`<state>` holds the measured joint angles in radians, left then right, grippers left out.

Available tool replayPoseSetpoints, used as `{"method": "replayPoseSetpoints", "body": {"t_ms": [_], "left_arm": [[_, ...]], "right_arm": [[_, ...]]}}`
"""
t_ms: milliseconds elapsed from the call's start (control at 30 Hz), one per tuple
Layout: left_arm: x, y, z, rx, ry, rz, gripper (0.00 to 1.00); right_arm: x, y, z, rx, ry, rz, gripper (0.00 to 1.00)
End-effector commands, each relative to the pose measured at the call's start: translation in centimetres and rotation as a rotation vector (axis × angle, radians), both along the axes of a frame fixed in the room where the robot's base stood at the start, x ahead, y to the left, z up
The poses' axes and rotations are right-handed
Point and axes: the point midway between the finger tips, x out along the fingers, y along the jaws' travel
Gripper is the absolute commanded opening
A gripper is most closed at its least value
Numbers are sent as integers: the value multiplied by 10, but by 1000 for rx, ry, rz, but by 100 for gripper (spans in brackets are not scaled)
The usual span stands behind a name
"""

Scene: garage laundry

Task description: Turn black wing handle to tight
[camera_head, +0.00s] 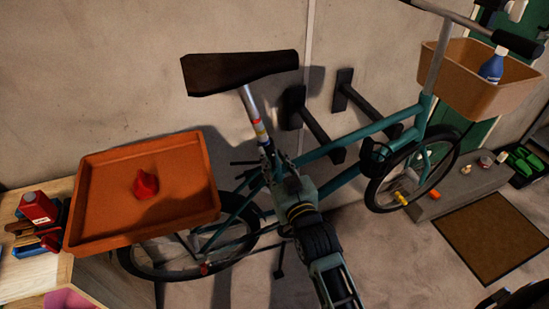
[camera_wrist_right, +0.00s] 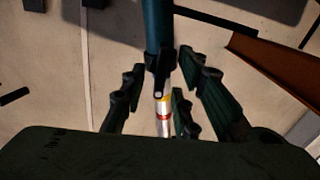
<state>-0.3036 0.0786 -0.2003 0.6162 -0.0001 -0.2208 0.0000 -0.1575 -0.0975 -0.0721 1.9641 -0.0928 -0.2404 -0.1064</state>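The teal bicycle (camera_head: 335,145) leans by the wall with its dark saddle (camera_head: 240,72) on a silver seat post (camera_head: 252,115). In the right wrist view, a black collar with a small black handle (camera_wrist_right: 159,82) sits where the teal tube meets the silver post (camera_wrist_right: 163,125). My right gripper (camera_head: 273,168) is at this joint. In the wrist view its fingers (camera_wrist_right: 157,88) are open, one on each side of the collar, with gaps visible; contact is not clear. In the head view the gripper partly hides the collar. My left gripper is not in view.
A red bottle (camera_head: 38,208) is on the wooden bench. Black wall brackets (camera_head: 292,108) stick out behind the frame. A front basket (camera_head: 450,82) holds a blue bottle (camera_head: 492,66).

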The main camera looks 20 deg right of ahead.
Motion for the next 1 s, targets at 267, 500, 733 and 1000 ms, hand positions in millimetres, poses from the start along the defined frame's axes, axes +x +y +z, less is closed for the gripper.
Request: {"method": "replayPoseSetpoints", "body": {"t_ms": [267,500,733,1000], "left_arm": [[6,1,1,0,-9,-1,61],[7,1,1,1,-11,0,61],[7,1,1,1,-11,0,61],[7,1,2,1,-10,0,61]], "right_arm": [[3,0,0,1,0,0,28],[3,0,0,1,0,0,11],[3,0,0,1,0,0,0],[3,0,0,11,1,0,0]]}}
